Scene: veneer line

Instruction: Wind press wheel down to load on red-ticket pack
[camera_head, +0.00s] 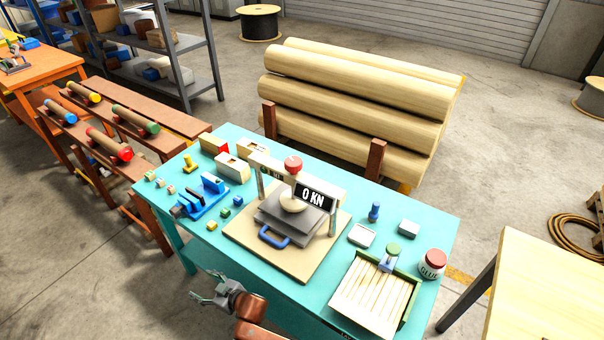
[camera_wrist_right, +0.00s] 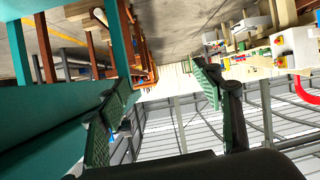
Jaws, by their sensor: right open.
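The press (camera_head: 334,212) stands on a beige board (camera_head: 245,232) mid-bench, its display reading "0 KN". A red knob (camera_head: 293,163) tops it, with a round cream part (camera_head: 292,201) below, above grey plates (camera_head: 272,222). A blue handle (camera_head: 272,238) sits at the plates' front. A wooden block with a red face (camera_head: 222,149) lies at the back left; I cannot tell whether it is the red-ticket pack. My right gripper (camera_head: 207,288) is open and empty, off the bench's front edge, left of and nearer than the press. Its spread fingers show in the right wrist view (camera_wrist_right: 155,110). My left gripper is out of view.
On the teal bench (camera_head: 330,272) are a blue holder (camera_head: 205,203), small blocks, a slatted tray (camera_head: 375,300) and a glue jar (camera_head: 432,263). Logs (camera_head: 355,95) are stacked behind. A pale table (camera_head: 550,290) stands at right.

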